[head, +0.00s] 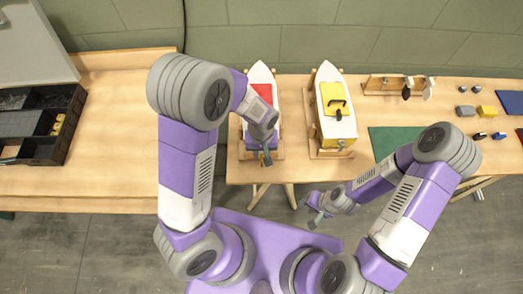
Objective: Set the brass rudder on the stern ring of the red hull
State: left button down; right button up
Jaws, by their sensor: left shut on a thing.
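The red hull (260,76) is a boat with a white bow and a red deck patch, pointing away from me on a wooden cradle. My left arm covers most of its middle. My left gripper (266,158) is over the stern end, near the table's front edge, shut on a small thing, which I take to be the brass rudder. The rudder's shape and the stern ring are too small or hidden to make out, and I cannot tell whether they touch. My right gripper (314,212) is empty as far as I see, beyond the table's front edge; its finger opening is unclear.
A yellow-decked boat (334,98) stands on a cradle to the right. A wooden rack (385,86) with propellers, a green mat (390,139) and several small blocks lie further right. A black compartment tray (62,148) is on the left table.

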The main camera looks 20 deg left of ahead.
pick_arm(q)
jog(key=shift+f, duration=0.3)
jog(key=c, duration=0.8)
grip_release()
jog(key=shift+c, duration=0.2)
jog(key=shift+r+p, duration=3.2)
jog(key=shift+r, duration=0.85)
